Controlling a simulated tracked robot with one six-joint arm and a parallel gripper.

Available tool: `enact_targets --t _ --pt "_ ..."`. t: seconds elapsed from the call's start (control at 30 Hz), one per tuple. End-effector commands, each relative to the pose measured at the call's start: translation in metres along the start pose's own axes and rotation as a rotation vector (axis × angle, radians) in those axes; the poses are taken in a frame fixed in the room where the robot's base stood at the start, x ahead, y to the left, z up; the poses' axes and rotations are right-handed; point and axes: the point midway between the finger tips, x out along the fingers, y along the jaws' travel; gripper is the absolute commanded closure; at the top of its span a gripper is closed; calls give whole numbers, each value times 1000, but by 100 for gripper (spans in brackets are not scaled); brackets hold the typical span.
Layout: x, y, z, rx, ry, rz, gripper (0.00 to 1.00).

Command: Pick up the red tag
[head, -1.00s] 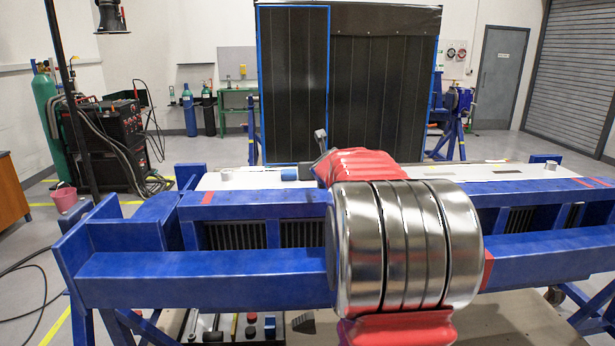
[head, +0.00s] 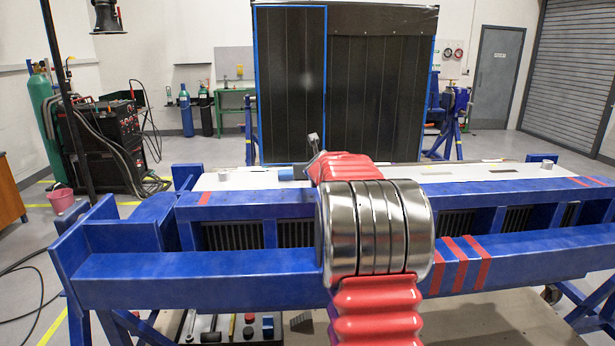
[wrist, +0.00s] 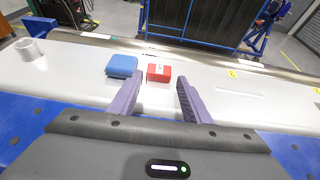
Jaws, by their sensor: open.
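The red tag (wrist: 159,73) lies on the white work surface (wrist: 80,75) in the wrist view, a small red block with a pale patch on top. A blue block (wrist: 122,66) lies close to its left. My gripper (wrist: 160,82) is open, its two purple fingers apart and nothing between them. The red tag shows beyond the fingertips, nearer the left finger. In the head view my arm covers most of the gripper, and I cannot make out the red tag there.
A white cylinder (wrist: 31,50) stands at the left of the surface. Small yellow marks (wrist: 232,73) are at the right. A blue frame (head: 200,275) with red stripes runs along the front. The white surface right of the red tag is mostly clear.

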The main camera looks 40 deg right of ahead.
Motion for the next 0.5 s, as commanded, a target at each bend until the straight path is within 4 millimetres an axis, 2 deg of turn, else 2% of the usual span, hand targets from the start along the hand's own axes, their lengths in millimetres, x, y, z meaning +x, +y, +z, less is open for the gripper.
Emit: enact_targets --t 0.2,0.5 --pt "19 0 0 -1 1 0 56" --pt "21 0 0 0 0 0 56"
